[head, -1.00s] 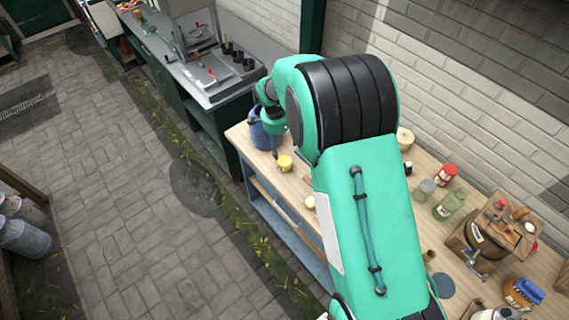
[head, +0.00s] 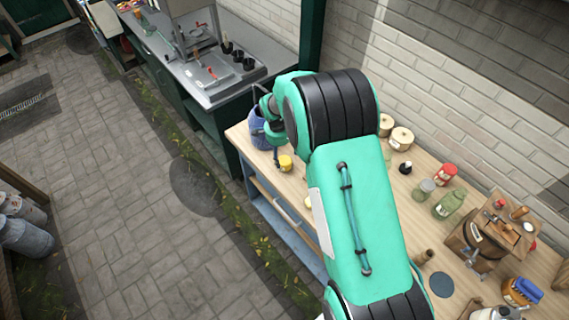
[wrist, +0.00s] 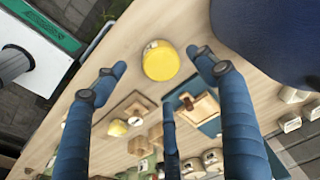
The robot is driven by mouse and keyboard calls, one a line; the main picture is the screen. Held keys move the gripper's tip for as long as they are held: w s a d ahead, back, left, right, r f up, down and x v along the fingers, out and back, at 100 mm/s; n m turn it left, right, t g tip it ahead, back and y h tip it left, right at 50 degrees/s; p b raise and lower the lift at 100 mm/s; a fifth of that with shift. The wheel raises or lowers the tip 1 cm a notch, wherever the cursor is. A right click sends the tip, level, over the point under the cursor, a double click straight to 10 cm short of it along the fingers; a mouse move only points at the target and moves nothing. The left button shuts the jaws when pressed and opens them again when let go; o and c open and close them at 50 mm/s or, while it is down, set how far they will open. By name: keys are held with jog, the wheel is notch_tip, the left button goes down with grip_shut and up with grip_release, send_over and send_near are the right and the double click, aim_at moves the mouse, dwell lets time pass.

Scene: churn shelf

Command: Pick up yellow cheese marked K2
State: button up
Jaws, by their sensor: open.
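A round yellow cheese (head: 285,163) sits near the left end of the wooden table, by its front edge. In the wrist view the yellow cheese (wrist: 160,64) lies ahead of my fingertips, roughly between the left and right fingers and apart from them. A small pale label shows on its side, but I cannot read the marking. My gripper (wrist: 160,82) has blue fingers spread open, with nothing between them. In the head view my gripper (head: 273,148) is beside the cheese, partly hidden by my arm.
A dark blue pot (wrist: 265,35) stands close to the right fingers; it also shows in the head view (head: 258,132). A smaller pale yellow piece (wrist: 118,128) and wooden boards (wrist: 196,112) lie farther along the table. Jars (head: 449,204) stand to the right.

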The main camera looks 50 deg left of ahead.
aim_at(284, 160)
jog(key=shift+w+f, duration=0.1)
jog(key=shift+f, duration=0.7)
jog(key=shift+f, duration=0.1)
jog(key=shift+w+f+p, duration=0.25)
jog(key=shift+f, duration=1)
jog(key=shift+w+f+p, duration=0.2)
jog(key=shift+f+p, duration=0.05)
jog(key=shift+f, duration=1)
jog(key=shift+c, duration=0.3)
jog(key=c, duration=1.3)
